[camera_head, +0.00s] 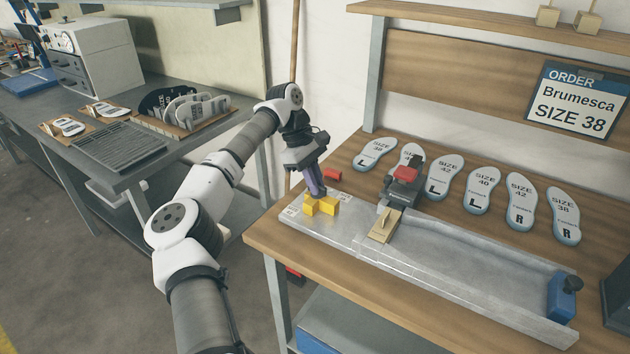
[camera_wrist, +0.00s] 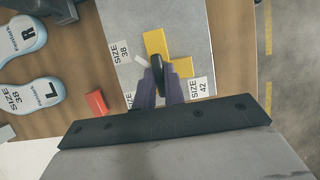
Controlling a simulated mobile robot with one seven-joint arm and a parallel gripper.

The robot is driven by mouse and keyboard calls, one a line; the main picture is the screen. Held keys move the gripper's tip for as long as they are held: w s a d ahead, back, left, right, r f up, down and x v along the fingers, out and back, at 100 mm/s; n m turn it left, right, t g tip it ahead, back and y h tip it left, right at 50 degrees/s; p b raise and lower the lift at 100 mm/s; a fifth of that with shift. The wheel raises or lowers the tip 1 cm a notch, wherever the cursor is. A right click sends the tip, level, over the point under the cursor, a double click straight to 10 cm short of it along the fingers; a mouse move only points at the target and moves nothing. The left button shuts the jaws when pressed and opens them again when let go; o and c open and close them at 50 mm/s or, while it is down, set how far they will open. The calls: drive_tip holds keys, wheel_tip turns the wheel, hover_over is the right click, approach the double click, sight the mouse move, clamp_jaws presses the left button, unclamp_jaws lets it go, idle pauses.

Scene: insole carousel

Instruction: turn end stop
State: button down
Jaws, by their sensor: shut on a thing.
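The yellow end stop (camera_head: 325,207) sits at the left end of the grey metal fixture plate (camera_head: 345,240). In the wrist view its yellow arms (camera_wrist: 180,43) show on the plate, between a SIZE 38 label (camera_wrist: 122,52) and a SIZE 42 label (camera_wrist: 199,86). My gripper (camera_head: 316,190) points down over the stop. In the wrist view my gripper (camera_wrist: 160,82) has its purple fingers shut on the stop's dark grip (camera_wrist: 158,65). The fingers and palm hide part of the stop.
A red block (camera_head: 333,174) lies on the bench behind the stop. A clamp with a red top (camera_head: 405,174) stands to the right. Several insoles (camera_head: 482,190) lie along the back. A blue block (camera_head: 562,296) is at the plate's right end. An order sign (camera_head: 577,102) reads SIZE 38.

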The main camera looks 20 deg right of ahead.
drive_tip(key=c, duration=1.5)
unclamp_jaws()
drive_tip(key=v, duration=1.4)
drive_tip(key=shift+f, duration=0.1)
